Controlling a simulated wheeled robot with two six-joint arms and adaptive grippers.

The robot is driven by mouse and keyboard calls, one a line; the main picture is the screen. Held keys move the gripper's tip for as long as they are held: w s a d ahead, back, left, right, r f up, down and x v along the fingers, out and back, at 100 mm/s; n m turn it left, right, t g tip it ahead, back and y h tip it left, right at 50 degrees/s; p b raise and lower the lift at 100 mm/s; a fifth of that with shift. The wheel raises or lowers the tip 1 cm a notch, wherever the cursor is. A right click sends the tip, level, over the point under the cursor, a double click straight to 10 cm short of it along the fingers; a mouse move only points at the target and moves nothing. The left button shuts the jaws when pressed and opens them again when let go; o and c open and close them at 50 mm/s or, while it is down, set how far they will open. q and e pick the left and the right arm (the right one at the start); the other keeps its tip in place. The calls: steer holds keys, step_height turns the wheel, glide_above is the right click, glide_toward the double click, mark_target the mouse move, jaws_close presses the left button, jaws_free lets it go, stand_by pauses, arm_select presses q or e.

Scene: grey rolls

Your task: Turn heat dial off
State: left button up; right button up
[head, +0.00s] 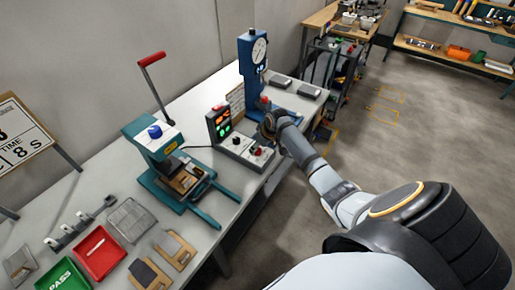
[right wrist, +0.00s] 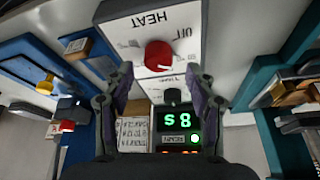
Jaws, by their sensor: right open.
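The heat dial is a red round knob (right wrist: 158,54) on a white panel (right wrist: 183,18) printed HEAT and OFF, upside down in the right wrist view. In the head view the red knob (head: 257,152) sits at the right end of a small control box (head: 236,150). My right gripper (right wrist: 158,70) is open, its two fingers spread to either side of the knob in the wrist view, with nothing held. In the head view the right gripper (head: 268,126) is just above and behind the knob. I cannot tell which mark the knob points to. My left gripper is out of view.
A black knob (right wrist: 172,96) and a lit green display (right wrist: 175,120) are close by. A teal press with a red-handled lever (head: 152,140) stands left of the box, a blue gauge press (head: 252,60) behind it. Trays (head: 95,252) lie at the bench's near end.

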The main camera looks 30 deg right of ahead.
mark_target(258, 151)
steer(key=shift+w+f, duration=0.3)
steer(key=shift+f, duration=0.35)
steer(key=shift+w+f, duration=0.1)
steer(key=shift+f, duration=0.45)
steer(key=shift+c, duration=0.2)
steer(key=c, duration=1.1)
